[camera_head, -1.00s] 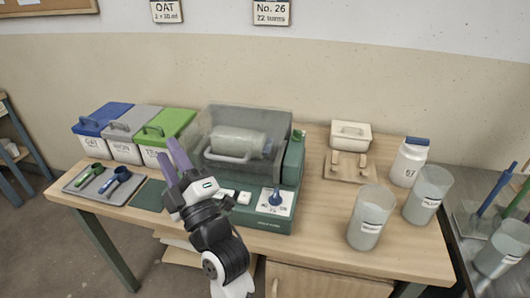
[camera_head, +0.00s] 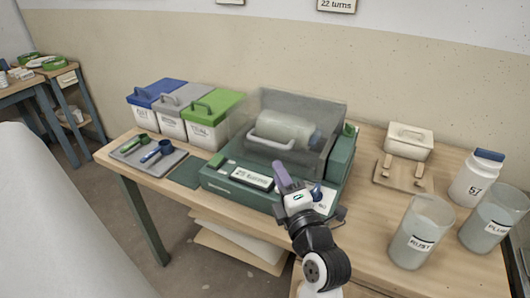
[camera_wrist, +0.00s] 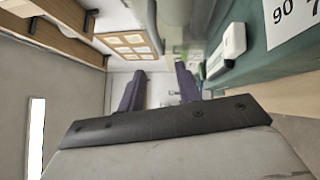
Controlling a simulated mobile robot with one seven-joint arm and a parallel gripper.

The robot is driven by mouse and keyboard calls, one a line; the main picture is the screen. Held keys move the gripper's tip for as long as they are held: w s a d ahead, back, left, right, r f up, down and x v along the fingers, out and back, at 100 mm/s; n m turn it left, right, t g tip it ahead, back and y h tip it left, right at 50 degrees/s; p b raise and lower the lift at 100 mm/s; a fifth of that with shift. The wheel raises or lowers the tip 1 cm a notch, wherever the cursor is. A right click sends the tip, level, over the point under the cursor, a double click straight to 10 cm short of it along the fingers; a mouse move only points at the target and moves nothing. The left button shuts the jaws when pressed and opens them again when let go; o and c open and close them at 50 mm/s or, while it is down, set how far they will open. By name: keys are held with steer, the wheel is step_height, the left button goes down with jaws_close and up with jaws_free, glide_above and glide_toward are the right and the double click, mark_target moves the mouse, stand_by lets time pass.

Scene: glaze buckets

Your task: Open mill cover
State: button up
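The mill is a green machine (camera_head: 240,196) on the wooden table, with a clear grey cover (camera_head: 262,104) over a pale jar (camera_head: 285,127) lying on its side. The cover looks closed, and a light curved handle (camera_head: 270,142) is on its front. My gripper (camera_head: 283,178) is in front of the mill near the right part of its front panel, apart from the handle. In the wrist view its two purple fingers (camera_wrist: 160,88) stand apart with nothing between them. The mill's green front and a white button (camera_wrist: 232,40) are at the right of that view.
Three lidded bins, blue, grey and green (camera_head: 214,112), stand left of the mill. A tray (camera_head: 140,155) with two scoops lies in front of them.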

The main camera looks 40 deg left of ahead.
mark_target(265, 144)
steer(key=p+x, duration=0.1)
steer(key=x, duration=1)
steer(key=shift+w+d+r, duration=0.1)
steer(key=shift+w+a, duration=0.25)
steer(key=shift+a, duration=0.15)
jaws_close()
